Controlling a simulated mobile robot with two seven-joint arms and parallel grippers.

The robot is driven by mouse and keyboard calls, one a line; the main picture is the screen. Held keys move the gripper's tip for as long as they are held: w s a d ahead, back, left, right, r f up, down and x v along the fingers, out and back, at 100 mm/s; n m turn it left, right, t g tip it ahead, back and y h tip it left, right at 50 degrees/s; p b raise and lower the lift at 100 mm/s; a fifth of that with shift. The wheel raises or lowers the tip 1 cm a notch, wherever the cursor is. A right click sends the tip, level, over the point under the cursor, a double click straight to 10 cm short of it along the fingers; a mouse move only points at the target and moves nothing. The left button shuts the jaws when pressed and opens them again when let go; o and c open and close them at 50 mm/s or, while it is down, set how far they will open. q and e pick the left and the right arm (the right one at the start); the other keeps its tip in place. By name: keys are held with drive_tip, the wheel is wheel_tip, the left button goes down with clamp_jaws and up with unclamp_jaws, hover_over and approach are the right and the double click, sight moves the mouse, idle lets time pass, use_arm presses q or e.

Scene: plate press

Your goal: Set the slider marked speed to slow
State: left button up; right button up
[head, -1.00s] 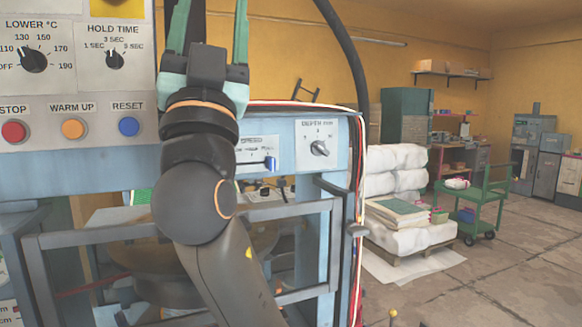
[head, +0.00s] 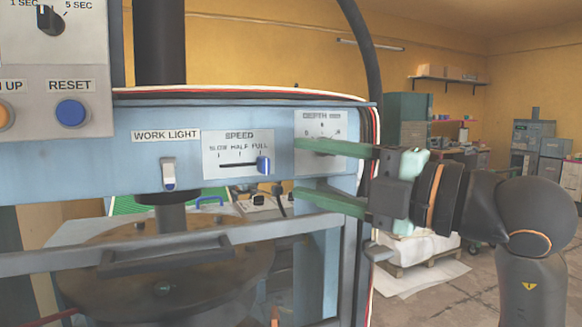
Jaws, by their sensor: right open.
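The speed slider has a blue knob (head: 264,165) at the right end of its slot, under the mark FULL. Its white plate (head: 238,153) reads SPEED, with SLOW at the left, HALF in the middle and FULL at the right. My right gripper (head: 297,168) is open and empty, its green fingers pointing left, one above the other. The fingertips are just right of the knob, with a gap between, and the knob's height lies between them. The upper finger covers part of the depth dial plate (head: 320,128). My left gripper is not in view.
A work light switch (head: 168,173) sits left of the speed plate. A blue reset button (head: 71,112) is on the grey panel at the upper left. A grey guard bar (head: 180,249) crosses below the panel. Cables run down the panel's right edge.

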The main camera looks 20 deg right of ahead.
sight(269, 167)
drive_tip(key=w+h+p, duration=0.1)
drive_tip(key=w, duration=0.2)
drive_tip(key=w+f+m+h, duration=0.1)
drive_tip(key=w, duration=0.3)
drive_tip(key=w+a+m+p, duration=0.1)
drive_tip(key=w, duration=0.3)
drive_tip(key=shift+w+a+f+t+h+p, duration=0.1)
drive_tip(key=shift+w+f+t+h+p, duration=0.1)
drive_tip(key=shift+t+h+p, duration=0.15)
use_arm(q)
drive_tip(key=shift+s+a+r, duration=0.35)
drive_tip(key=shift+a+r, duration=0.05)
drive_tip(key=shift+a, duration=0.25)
use_arm(e)
drive_tip(key=shift+w+a, duration=0.2)
drive_tip(key=shift+w, duration=0.2)
clamp_jaws()
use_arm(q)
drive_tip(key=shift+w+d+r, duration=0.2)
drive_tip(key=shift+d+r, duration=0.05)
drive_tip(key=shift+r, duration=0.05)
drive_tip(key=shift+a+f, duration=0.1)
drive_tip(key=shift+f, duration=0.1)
